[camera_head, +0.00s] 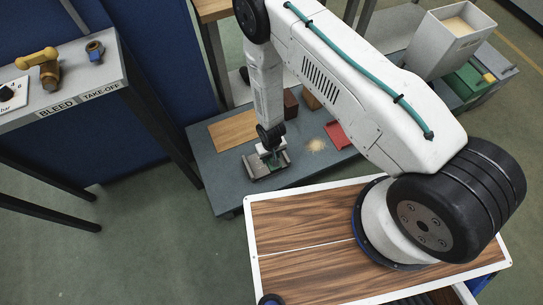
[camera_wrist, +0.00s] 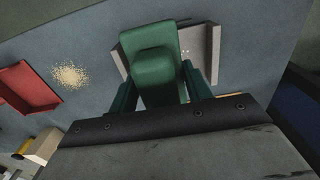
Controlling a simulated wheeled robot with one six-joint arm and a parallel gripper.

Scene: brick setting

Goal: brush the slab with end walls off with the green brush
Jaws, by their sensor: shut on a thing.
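My gripper (camera_head: 270,147) points down over the near part of the blue-grey table. It is shut on the green brush (camera_wrist: 152,42), whose handle sits between the two green fingers in the wrist view (camera_wrist: 157,85). The slab with end walls (camera_head: 256,172) is grey and lies under the brush; its wall shows to the right of the brush in the wrist view (camera_wrist: 214,55). The brush covers much of the slab. The bristles are hidden, so I cannot tell whether they touch it.
A pale grain heap (camera_head: 316,145) and a red dustpan-like tray (camera_head: 338,135) lie right of the slab. A wooden board (camera_head: 233,131) lies behind left, brown blocks (camera_head: 290,104) behind. A grey bin (camera_head: 440,43) stands far right. The table's near left corner is clear.

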